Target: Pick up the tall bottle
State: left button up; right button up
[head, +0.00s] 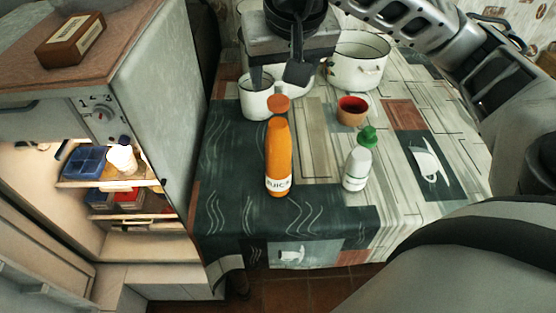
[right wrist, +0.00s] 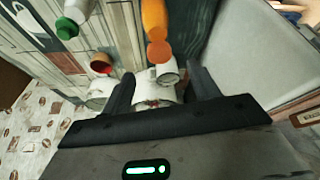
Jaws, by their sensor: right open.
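The tall bottle (head: 278,158) is orange with an orange cap and a white label, and stands upright on the table in the head view. It also shows at the top of the right wrist view (right wrist: 154,18), cap toward the gripper. My right gripper (head: 278,76) is open and empty, beyond the bottle and above the back of the table. Its two dark fingers (right wrist: 161,76) are spread apart in the right wrist view, with the bottle's cap ahead of them, not between them. My left gripper is not in view.
A white bottle with a green cap (head: 356,168) stands right of the tall bottle. A small red-lined cup (head: 351,111), a white enamel mug (head: 256,100) and a white pot (head: 357,68) stand farther back. An open fridge (head: 160,110) is at the left. The table's front is clear.

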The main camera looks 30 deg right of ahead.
aim_at(278, 99)
jog(key=shift+x, duration=0.8)
jog(key=shift+p+x, duration=0.7)
jog(key=shift+x, duration=2.45)
jog(key=shift+s, duration=0.1)
grip_shut()
